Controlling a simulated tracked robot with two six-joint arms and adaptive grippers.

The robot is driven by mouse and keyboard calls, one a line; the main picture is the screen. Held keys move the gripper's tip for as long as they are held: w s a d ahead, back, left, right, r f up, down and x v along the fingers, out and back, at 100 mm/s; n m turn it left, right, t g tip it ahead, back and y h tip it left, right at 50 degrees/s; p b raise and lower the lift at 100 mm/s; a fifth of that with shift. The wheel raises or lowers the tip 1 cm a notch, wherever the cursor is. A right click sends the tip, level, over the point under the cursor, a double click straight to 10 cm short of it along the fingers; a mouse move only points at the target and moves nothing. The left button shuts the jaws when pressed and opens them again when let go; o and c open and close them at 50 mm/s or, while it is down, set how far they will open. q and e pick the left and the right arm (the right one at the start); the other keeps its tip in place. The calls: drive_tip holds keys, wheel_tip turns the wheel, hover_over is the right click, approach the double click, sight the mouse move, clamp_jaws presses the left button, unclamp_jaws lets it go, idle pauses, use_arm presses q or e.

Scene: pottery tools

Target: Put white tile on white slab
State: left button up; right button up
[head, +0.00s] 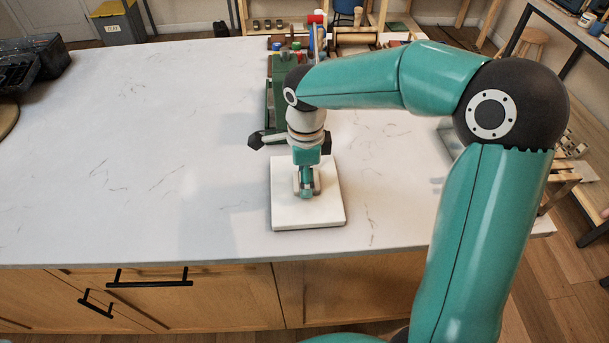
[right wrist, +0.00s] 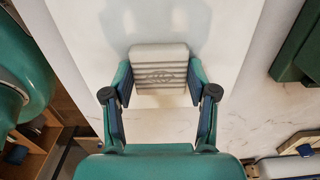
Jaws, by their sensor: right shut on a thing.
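The white slab (head: 320,212) lies flat near the front edge of the table, and its pale surface also fills much of the right wrist view (right wrist: 228,40). My right gripper (head: 307,185) points down over the slab. In the right wrist view, its two fingers (right wrist: 160,78) are shut on the sides of the white tile (right wrist: 160,66), a small block with ridges and a faint stamped mark. In the head view the gripper mostly covers the tile. I cannot tell whether the tile touches the slab. My left gripper is not in view.
The marble-look tabletop (head: 130,150) is clear to the left of the slab. A green tool box (head: 275,90) with several coloured tools stands behind my right gripper. Black containers (head: 35,60) stand at the far left. Wooden drawers (head: 200,300) are below the front edge.

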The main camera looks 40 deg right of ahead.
drive_tip(key=shift+f, duration=0.15)
drive_tip(key=o, duration=1.2)
drive_tip(key=shift+w+r, duration=0.15)
drive_tip(key=shift+r, duration=0.55)
wheel_tip(320, 180, up, 11)
